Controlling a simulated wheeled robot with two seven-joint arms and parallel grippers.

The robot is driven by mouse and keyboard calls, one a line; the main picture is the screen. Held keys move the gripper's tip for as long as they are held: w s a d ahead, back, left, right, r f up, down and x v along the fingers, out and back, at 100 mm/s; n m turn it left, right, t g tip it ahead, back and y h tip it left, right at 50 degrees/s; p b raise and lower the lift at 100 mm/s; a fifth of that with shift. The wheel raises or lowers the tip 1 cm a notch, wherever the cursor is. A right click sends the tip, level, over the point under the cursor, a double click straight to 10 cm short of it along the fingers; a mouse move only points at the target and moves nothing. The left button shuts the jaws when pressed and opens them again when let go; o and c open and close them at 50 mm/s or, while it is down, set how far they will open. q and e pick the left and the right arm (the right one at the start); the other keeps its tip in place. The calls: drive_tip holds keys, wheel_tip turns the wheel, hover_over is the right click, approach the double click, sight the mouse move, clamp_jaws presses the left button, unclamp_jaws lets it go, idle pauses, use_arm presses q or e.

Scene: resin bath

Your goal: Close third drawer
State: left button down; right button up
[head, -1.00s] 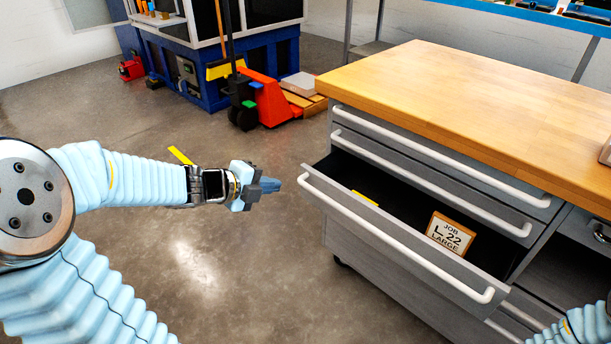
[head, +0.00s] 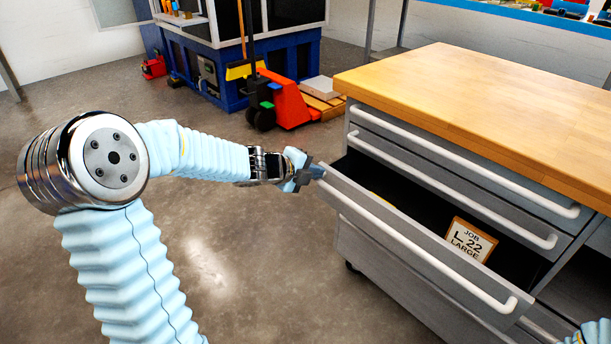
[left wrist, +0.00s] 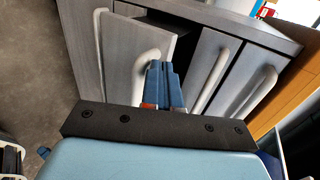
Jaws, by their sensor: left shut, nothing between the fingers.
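The third drawer (head: 400,237) of the grey cabinet is pulled out, with a long white handle (head: 430,255) along its front. Inside it lies a card reading "JOB L-22 LARGE" (head: 468,240). My left gripper (head: 318,171) is shut and empty, at the left end of the drawer front, close to the handle's end. In the left wrist view its blue fingers (left wrist: 165,84) are together and overlap the drawer front near the white handle (left wrist: 146,72). I cannot tell whether they touch it. My right gripper is not visible; only a bit of my right arm shows at the lower right.
The two drawers above (head: 455,183) are shut under a wooden worktop (head: 480,95). An orange pallet truck (head: 290,100) and a blue machine (head: 215,80) stand behind. The floor left of the cabinet is clear.

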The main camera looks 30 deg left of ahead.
use_arm(q)
drive_tip(key=shift+w, duration=0.1)
drive_tip(key=w+d+p, duration=0.2)
drive_tip(key=w+d, duration=0.1)
drive_tip(key=w, duration=0.5)
drive_tip(key=shift+w, duration=0.2)
